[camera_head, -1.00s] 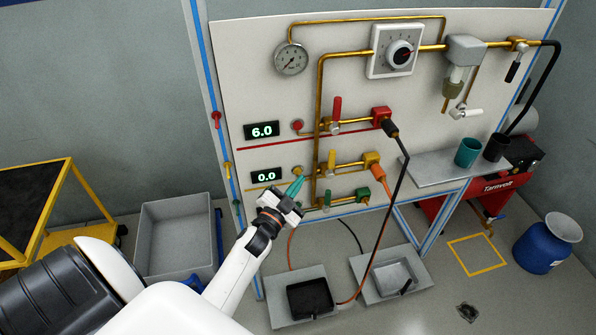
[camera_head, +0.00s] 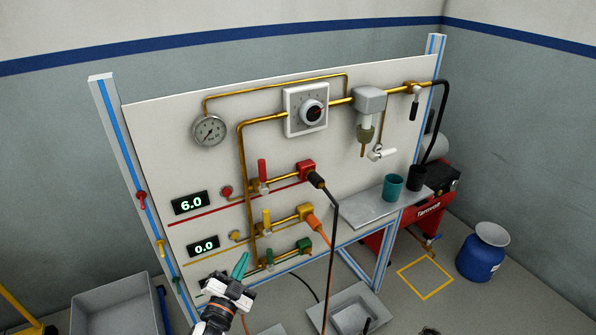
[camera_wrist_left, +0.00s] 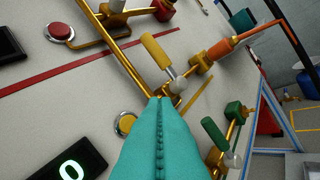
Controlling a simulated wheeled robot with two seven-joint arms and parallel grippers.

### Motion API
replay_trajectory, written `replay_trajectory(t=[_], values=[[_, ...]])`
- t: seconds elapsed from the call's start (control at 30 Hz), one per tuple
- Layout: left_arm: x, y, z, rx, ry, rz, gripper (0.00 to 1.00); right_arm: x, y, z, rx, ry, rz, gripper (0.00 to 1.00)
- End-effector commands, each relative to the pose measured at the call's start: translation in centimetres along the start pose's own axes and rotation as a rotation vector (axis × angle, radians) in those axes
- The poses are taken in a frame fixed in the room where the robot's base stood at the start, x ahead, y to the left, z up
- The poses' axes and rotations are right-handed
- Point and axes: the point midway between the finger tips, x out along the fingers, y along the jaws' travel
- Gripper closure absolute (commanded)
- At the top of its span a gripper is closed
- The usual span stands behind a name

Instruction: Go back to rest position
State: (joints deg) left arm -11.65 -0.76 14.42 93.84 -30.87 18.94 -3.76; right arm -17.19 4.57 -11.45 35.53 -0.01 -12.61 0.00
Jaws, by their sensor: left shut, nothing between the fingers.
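My left gripper (camera_head: 240,266) has teal fingers and is at the lower left of the panel in the head view, in front of the lower pipes. Its fingers are pressed together with nothing between them. In the left wrist view the teal fingers (camera_wrist_left: 160,140) point at the panel, near the yellow-handled valve (camera_wrist_left: 157,52) and the yellow button (camera_wrist_left: 125,123). Whether the fingertips touch the panel cannot be told. My right gripper is not in view.
The white panel (camera_head: 150,130) carries a gauge (camera_head: 209,131), a dial (camera_head: 312,111), displays reading 6.0 (camera_head: 190,203) and 0.0 (camera_head: 204,246), and coloured valves. A shelf with cups (camera_head: 392,187) is at right. A grey bin (camera_head: 118,305) and a blue drum (camera_head: 483,252) stand on the floor.

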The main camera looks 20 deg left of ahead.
Motion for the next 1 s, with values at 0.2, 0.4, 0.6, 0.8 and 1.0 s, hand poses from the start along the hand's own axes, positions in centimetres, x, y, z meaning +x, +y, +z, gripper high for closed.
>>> replay_trajectory(t=[0.2,0.4,0.6,0.8,1.0], values=[[-0.6,-2.0,-1.9,-0.034,0.055,-0.039,1.0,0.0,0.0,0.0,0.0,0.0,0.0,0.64],[-5.5,-10.8,-9.8,-0.163,0.311,-0.207,1.0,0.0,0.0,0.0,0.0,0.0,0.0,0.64],[-15.3,-19.8,-17.6,-0.266,0.636,-0.397,1.0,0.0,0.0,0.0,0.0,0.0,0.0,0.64],[-28.4,-25.6,-23.4,-0.31,0.975,-0.564,1.0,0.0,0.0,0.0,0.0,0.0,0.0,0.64],[-41.1,-27.4,-26.7,-0.301,1.277,-0.685,1.0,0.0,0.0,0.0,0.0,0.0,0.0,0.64]])
